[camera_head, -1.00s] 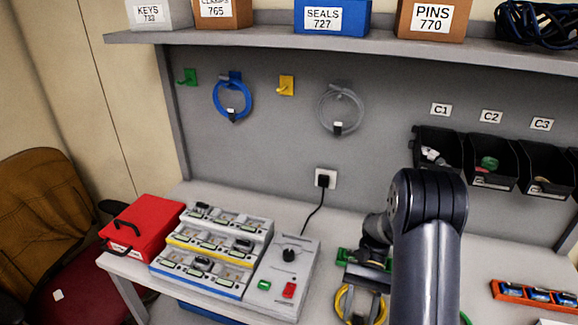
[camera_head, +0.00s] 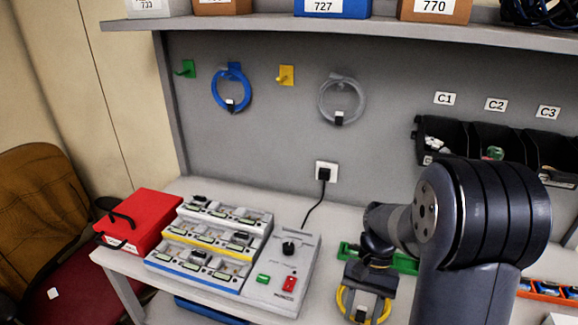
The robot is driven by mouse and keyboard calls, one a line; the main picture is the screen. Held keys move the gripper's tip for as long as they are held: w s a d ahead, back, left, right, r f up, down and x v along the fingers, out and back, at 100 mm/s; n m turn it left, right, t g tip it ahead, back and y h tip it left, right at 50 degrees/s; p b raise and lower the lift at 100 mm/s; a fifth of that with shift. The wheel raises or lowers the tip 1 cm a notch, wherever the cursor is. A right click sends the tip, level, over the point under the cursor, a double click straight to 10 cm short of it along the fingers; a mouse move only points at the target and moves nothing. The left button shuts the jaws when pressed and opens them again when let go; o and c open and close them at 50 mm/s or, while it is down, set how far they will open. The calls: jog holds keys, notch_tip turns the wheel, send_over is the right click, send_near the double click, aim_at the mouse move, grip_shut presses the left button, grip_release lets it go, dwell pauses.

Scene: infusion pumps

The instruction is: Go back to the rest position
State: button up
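My gripper (camera_head: 366,284) points down at the right front of the worktop, below my dark wrist. Its fingertips are not clearly visible, so I cannot tell whether it is open or shut. A yellow tube coil (camera_head: 343,302) with a pale tag shows right at the gripper's lower end. Whether the gripper holds it or is only in front of it is unclear. My large dark arm joint fills the right foreground and hides part of the bench. A green bar-like piece (camera_head: 405,263) lies just behind the gripper.
The pump rack (camera_head: 205,245) and grey control box (camera_head: 283,272) stand left of my gripper, beside a red case (camera_head: 140,220). A blue coil (camera_head: 231,90) and a clear coil (camera_head: 342,100) hang on the back wall. Black bins (camera_head: 440,137) are at right, under the shelf (camera_head: 300,33).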

jog(key=shift+s+a+f+t+h+b, duration=0.1)
jog(key=shift+s+t+h+b, duration=0.25)
jog(key=shift+t+b, duration=0.8)
jog(key=shift+s+a+f+t+h+b, duration=0.1)
jog(key=shift+s+a+t+h+b, duration=0.35)
jog(key=shift+b, duration=1.15)
jog(key=shift+s+d+f+t+h+b, duration=0.1)
jog(key=shift+d+t+h+b, duration=0.1)
jog(key=shift+t+b, duration=1)
notch_tip(320, 180, up, 5)
jog(key=shift+r+p, duration=0.1)
jog(key=shift+p, duration=0.2)
